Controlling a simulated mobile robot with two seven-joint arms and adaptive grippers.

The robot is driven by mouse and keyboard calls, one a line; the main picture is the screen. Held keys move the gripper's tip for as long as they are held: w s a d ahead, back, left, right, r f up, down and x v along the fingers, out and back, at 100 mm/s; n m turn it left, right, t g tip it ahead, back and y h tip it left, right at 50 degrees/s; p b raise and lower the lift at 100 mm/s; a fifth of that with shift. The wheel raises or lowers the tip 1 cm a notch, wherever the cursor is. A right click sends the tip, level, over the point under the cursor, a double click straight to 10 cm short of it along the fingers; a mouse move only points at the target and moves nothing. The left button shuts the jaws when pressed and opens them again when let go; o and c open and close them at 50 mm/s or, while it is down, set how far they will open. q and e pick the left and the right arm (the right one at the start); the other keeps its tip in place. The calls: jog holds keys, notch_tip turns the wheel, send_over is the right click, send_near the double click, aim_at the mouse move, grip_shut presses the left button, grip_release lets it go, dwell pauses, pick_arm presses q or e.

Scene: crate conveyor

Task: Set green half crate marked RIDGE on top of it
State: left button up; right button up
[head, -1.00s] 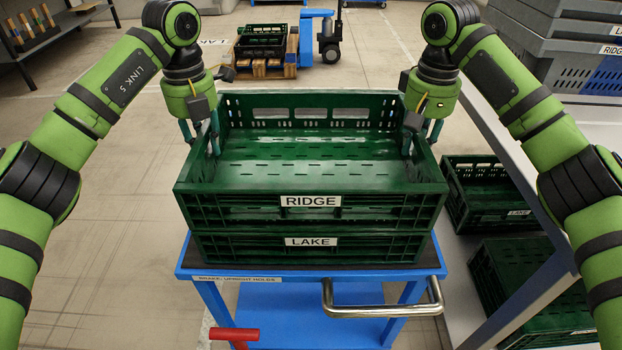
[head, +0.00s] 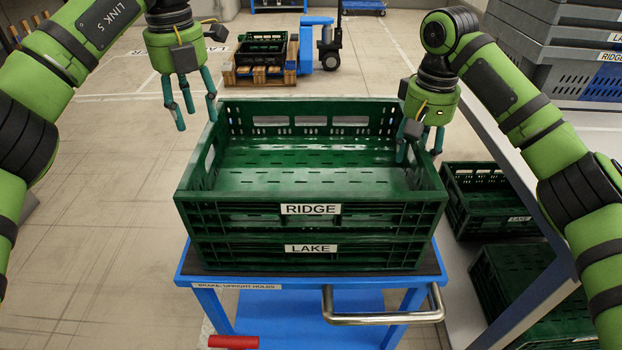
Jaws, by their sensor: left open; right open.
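The green half crate marked RIDGE (head: 390,210) sits level on top of the green crate marked LAKE (head: 385,252). Both rest on the blue cart (head: 205,275), and the RIDGE crate is empty. My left gripper (head: 192,115) is open and clear of the crate, above and left of its back left corner. My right gripper (head: 419,148) is open at the crate's right wall, with its fingers on either side of the rim. I cannot tell whether they touch it.
A steel handle (head: 385,316) and a red pedal (head: 233,342) stick out from the cart's front. A grey bench (head: 520,190) with crates above and below stands at right. A blue pallet truck (head: 315,45) with a loaded pallet stands behind.

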pick_arm(q)
notch_tip(320, 180, up, 3)
jog(key=shift+f, duration=0.1)
pick_arm(e)
jog(key=shift+r, duration=0.2)
notch_tip(320, 180, up, 12)
jog(key=shift+f, duration=0.15)
dwell(0.5)
